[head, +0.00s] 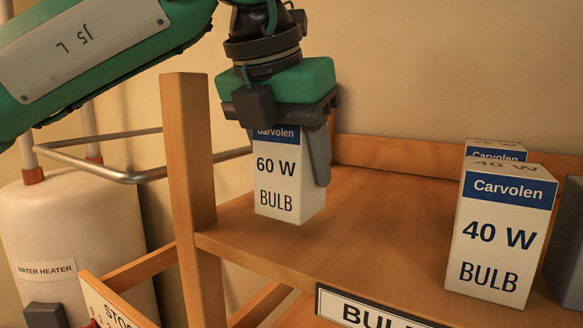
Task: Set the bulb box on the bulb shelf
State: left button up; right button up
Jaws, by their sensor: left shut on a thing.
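A white and blue bulb box (277,185) marked "Carvolen 60 W BULB" is upright in my left gripper (290,150), which points down and is shut on its upper part. The box is over the left part of the wooden bulb shelf (350,215). I cannot tell for certain whether its bottom touches the board. The shelf's front label (370,310) is cut off by the lower edge and reads "BUL". My right gripper is not in view.
A 40 W bulb box (497,235) stands on the shelf at the right, with another box (496,150) behind it. A dark grey object (566,245) is at the right edge. A wooden post (187,160) rises at the shelf's left corner. A water heater (75,245) stands left.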

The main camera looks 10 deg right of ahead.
pick_arm(q)
jog(key=shift+w+f, duration=0.1)
jog(key=shift+f, duration=0.85)
jog(key=shift+w+a+f, duration=0.1)
jog(key=shift+f, duration=0.1)
jog(key=shift+f, duration=0.15)
jog(key=o, duration=1)
